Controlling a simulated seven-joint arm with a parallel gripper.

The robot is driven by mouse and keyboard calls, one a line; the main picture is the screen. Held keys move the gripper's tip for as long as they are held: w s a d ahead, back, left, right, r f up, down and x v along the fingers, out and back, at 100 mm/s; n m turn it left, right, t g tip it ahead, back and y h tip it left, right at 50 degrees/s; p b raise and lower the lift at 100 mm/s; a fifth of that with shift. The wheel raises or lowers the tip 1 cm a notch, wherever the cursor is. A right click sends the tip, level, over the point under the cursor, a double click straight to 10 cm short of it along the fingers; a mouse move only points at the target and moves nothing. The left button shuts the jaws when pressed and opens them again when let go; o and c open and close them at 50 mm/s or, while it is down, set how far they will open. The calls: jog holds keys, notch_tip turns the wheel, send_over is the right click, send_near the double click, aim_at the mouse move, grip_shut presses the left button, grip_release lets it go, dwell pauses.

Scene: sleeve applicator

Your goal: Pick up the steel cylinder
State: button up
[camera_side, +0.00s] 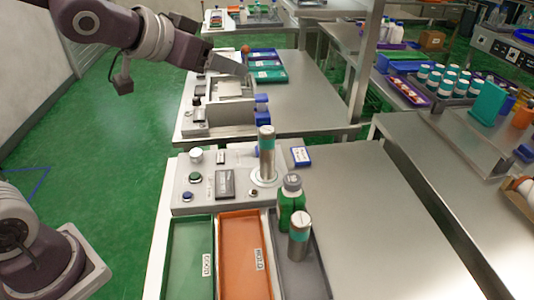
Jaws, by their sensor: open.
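A steel cylinder with a teal band (299,238) stands upright at the grey tray (303,278), just in front of a green bottle (291,205). My gripper (243,68) is at the upper middle of the picture, well away from both cylinders. It is open; its fingertips are small and hard to make out against the machine behind.
A green tray (188,255) and an orange tray (240,255) lie left of the grey tray. The steel table (375,225) is bare to the right. Another bench with a machine (220,115) stands behind.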

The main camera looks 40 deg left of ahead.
aim_at(262, 150)
jog(key=w+d+f+m+t+h, duration=0.1)
jog(key=w+d+f+h, duration=0.2)
jog(key=w+d+f, duration=0.15)
jog(key=shift+y, duration=0.3)
jog(key=f, duration=1.7)
jog(key=shift+w+a+f, duration=0.2)
jog(key=shift+a, duration=0.2)
jog(key=shift+t, duration=0.3)
jog(key=x, duration=0.7)
jog(key=shift+a+f, duration=0.15)
jog(key=shift+f, duration=0.05)
grip_shut()
